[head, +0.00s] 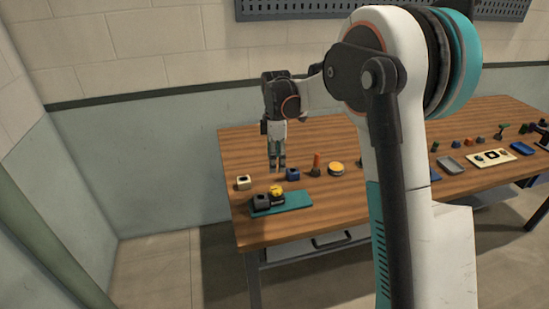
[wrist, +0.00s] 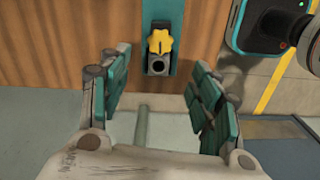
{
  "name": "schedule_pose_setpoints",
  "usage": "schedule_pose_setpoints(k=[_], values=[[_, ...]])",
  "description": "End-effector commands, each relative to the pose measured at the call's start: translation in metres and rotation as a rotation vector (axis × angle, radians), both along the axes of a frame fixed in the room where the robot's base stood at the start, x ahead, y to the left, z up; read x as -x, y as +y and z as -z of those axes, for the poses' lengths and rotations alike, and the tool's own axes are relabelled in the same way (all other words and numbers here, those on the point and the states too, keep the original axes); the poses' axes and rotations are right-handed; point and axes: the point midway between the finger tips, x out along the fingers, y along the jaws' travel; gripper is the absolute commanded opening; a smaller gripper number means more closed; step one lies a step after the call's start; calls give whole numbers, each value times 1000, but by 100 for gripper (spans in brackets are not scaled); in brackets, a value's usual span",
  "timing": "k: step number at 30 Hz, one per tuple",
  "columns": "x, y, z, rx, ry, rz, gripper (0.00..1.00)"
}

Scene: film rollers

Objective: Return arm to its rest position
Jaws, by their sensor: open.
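My gripper (head: 276,163) hangs pointing down above the left part of the wooden table (head: 330,215), and my arm reaches out to it from the right. In the wrist view my gripper (wrist: 160,72) has its two teal-padded fingers spread wide apart, with nothing held between them. Beyond the fingertips a dark piece with a yellow knob (wrist: 160,42) stands on a teal mat (wrist: 179,12). In the head view the yellow-topped piece (head: 278,192) sits beside a dark block (head: 261,201) on the teal mat (head: 295,204), apart from my gripper.
A cream block (head: 243,182), a blue block (head: 292,174), an orange-topped piece (head: 316,165) and a yellow round piece (head: 336,168) stand near my gripper. Trays and small parts line the table's right side, partly hidden by my arm. A wall stands behind.

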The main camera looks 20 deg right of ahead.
Motion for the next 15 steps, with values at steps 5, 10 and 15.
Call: schedule_pose_setpoints(k=[5, 10, 15], values=[[10, 0, -13, -1, -19, 43, 57], [42, 0, -49, -8, -83, 183, 57], [83, -1, -83, -28, -157, 356, 57]])
